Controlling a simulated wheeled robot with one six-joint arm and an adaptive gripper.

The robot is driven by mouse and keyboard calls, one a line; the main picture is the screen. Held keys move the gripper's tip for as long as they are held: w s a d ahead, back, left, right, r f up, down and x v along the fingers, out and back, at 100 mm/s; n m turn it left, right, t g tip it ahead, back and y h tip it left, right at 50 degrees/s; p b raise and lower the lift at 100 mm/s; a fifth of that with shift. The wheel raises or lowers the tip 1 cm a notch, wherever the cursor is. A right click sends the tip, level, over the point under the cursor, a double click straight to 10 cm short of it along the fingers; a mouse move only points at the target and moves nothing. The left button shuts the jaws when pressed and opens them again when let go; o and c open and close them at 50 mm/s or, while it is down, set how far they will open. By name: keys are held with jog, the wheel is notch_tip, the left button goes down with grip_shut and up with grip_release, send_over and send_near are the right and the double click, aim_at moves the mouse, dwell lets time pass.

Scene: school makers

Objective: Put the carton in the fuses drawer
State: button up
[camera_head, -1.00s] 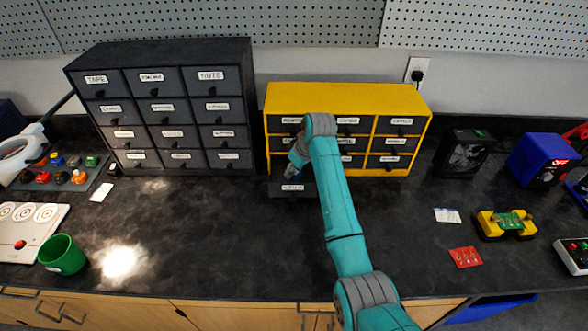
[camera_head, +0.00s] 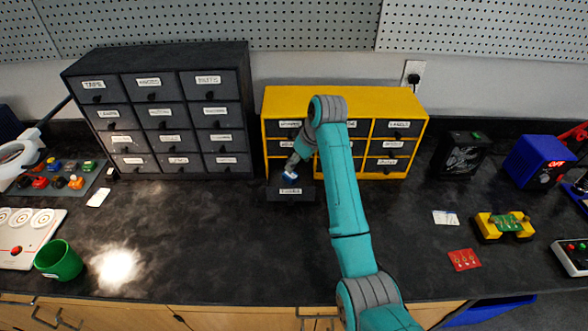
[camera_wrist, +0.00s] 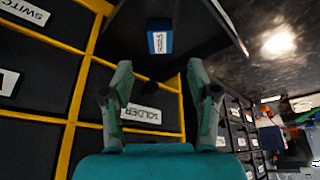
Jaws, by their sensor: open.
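The carton (camera_wrist: 159,41) is a small blue box with a pale face. In the wrist view it lies in the dark open drawer (camera_wrist: 190,25), beyond my fingertips. In the head view the carton (camera_head: 290,177) shows as a small blue and white spot over the pulled-out bottom-left drawer (camera_head: 290,194) of the yellow cabinet. That drawer's label is too small to read surely. My gripper (camera_wrist: 160,75) is open, with its fingers apart and nothing held between them. In the head view my gripper (camera_head: 293,168) is partly hidden at the drawer.
The yellow cabinet (camera_head: 345,96) has several shut drawers; one reads SOLDER in the wrist view. A dark drawer cabinet (camera_head: 155,75) stands to its left. A green cup (camera_head: 60,261), red card (camera_head: 464,260) and yellow circuit holder (camera_head: 503,226) lie apart. The front counter is mostly clear.

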jog(key=shift+v, duration=2.25)
